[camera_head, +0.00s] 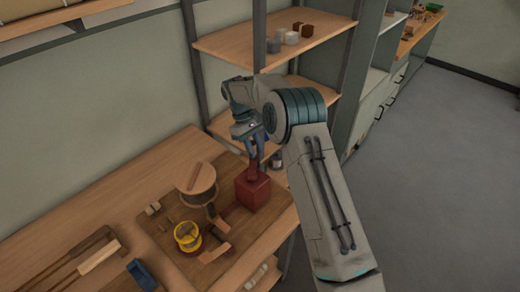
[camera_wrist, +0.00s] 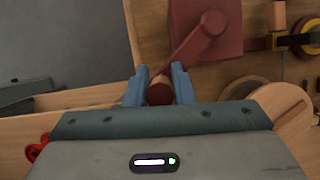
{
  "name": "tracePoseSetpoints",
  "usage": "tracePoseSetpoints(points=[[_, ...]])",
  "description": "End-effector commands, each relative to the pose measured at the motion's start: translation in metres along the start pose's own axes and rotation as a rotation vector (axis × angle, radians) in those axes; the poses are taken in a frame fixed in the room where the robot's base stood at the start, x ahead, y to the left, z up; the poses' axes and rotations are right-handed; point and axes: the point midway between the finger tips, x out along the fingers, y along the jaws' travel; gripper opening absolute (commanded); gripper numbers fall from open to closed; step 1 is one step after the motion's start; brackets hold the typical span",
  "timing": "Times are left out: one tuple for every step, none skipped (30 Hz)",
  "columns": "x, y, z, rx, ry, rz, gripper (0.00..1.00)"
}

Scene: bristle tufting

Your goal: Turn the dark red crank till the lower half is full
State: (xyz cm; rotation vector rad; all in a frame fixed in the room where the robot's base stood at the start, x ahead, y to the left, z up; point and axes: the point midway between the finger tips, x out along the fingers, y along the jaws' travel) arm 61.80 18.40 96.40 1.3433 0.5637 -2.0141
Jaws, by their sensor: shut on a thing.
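The dark red crank (camera_head: 253,168) stands up from a dark red box (camera_head: 254,191) on the board at the right end of the bench. In the wrist view, the crank's arm (camera_wrist: 191,46) runs from a hub on the box down to a round handle (camera_wrist: 160,93). My gripper (camera_wrist: 159,86) is shut on that handle, with one blue finger on each side. In the head view, my gripper (camera_head: 257,148) is above the box and hides the crank's top. I cannot make out the lower half or how full it is.
Left of the box are a yellow ring (camera_head: 187,235) on a red base and a round wooden tub (camera_head: 196,184). A blue piece (camera_head: 143,275) and wooden tools lie at the front left. A shelf (camera_head: 270,48) with small blocks stands behind. Open floor lies to the right.

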Motion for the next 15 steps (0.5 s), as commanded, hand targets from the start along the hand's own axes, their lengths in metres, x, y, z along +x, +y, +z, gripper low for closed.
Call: tracePoseSetpoints(points=[[-0.002,-0.0024,-0.0025,-0.022,0.005,0.01,0.0],[-0.0024,-0.0033,-0.0033,-0.035,0.005,0.015,0.0],[-0.0028,-0.0043,-0.0042,-0.05,0.005,0.021,0.0],[-0.003,-0.0049,-0.0047,-0.06,0.005,0.025,0.0],[-0.0033,-0.0054,-0.0052,-0.069,0.005,0.029,0.0],[-0.0035,-0.006,-0.0057,-0.081,0.005,0.034,0.0],[-0.0036,-0.0064,-0.0061,-0.088,0.005,0.037,0.0],[-0.0038,-0.0067,-0.0064,-0.094,0.005,0.039,0.0],[-0.0039,-0.0072,-0.0067,-0.1,0.005,0.042,0.0],[-0.004,-0.0075,-0.007,-0.104,0.005,0.043,0.0],[-0.0041,-0.0077,-0.0072,-0.108,0.005,0.045,0.0],[-0.0042,-0.008,-0.0074,-0.112,0.005,0.046,0.0],[-0.0042,-0.0081,-0.0075,-0.114,0.005,0.047,0.0],[-0.0042,-0.0082,-0.0076,-0.116,0.005,0.047,0.0],[-0.0043,-0.0083,-0.0077,-0.117,0.005,0.048,0.0]])
